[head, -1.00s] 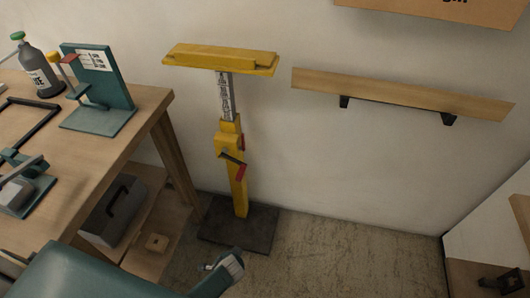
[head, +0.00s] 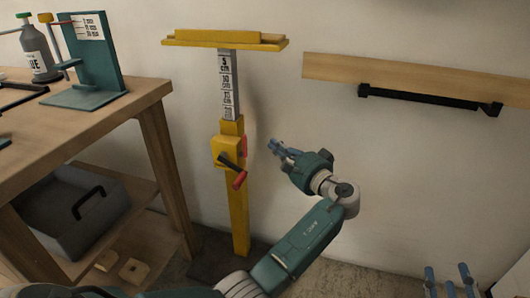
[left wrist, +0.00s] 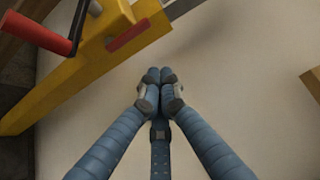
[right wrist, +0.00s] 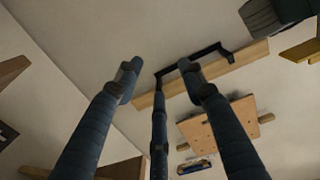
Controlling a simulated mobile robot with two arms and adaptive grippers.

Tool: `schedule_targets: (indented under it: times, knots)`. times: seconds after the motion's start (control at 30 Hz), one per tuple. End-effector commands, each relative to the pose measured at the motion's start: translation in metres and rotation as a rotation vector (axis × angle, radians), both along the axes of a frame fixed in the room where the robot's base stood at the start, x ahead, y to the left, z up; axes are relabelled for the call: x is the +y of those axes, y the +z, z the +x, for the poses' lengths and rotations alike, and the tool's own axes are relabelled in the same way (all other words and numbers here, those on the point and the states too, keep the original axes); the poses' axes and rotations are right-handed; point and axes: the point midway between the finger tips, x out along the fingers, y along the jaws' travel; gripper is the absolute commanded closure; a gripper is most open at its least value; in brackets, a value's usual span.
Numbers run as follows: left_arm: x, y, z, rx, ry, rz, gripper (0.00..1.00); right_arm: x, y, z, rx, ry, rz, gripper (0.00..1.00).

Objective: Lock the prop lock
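The yellow prop (head: 238,215) stands upright against the wall, with a flat yellow top and a scale strip on its inner post. A black crank with a red grip (head: 239,180) sits on its housing. The red prop lock (head: 244,147) is on the housing's right side and also shows as a red bar in the left wrist view (left wrist: 127,36). My left gripper (head: 275,147) is just right of the lock, apart from it. Its fingertips are together and empty in the left wrist view (left wrist: 160,80). My right gripper (head: 450,277) is low at the right, fingers apart and empty in its wrist view (right wrist: 160,70).
A wooden workbench (head: 120,108) stands left of the prop, with a teal stand (head: 95,65) on top and a grey toolbox (head: 75,210) on its lower shelf. A wooden rail (head: 420,78) with a black bar is on the wall at right. The wall between is clear.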

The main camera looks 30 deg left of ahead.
Motion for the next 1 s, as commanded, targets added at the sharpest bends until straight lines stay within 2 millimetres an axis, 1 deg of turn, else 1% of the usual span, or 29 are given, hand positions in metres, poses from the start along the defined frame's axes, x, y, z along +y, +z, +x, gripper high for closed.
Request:
schedule_targets:
  times: [0.17, 0.4, 0.53, 0.67, 0.87, 1.0]
  knots:
    - [0.001, 0.007, -0.002, -0.015, 0.014, 0.010, 1.00, 0.000, 0.006, -0.002, -0.014, 0.001, 0.003, 0.60]
    - [0.001, 0.007, -0.002, -0.013, 0.012, 0.008, 1.00, 0.000, 0.006, -0.002, -0.015, 0.000, 0.003, 0.60]
    - [0.008, 0.006, 0.001, -0.013, 0.013, 0.011, 1.00, 0.001, 0.012, -0.001, -0.045, 0.002, 0.011, 0.60]
    - [0.025, 0.005, 0.009, -0.012, 0.014, 0.010, 1.00, 0.003, 0.031, -0.001, -0.127, 0.007, 0.032, 0.60]
    - [0.057, 0.005, 0.024, -0.012, 0.014, 0.010, 1.00, 0.007, 0.072, -0.008, -0.311, 0.018, 0.081, 0.60]
    - [0.078, 0.005, 0.034, -0.012, 0.013, 0.010, 1.00, 0.008, 0.101, -0.019, -0.443, 0.026, 0.118, 0.60]
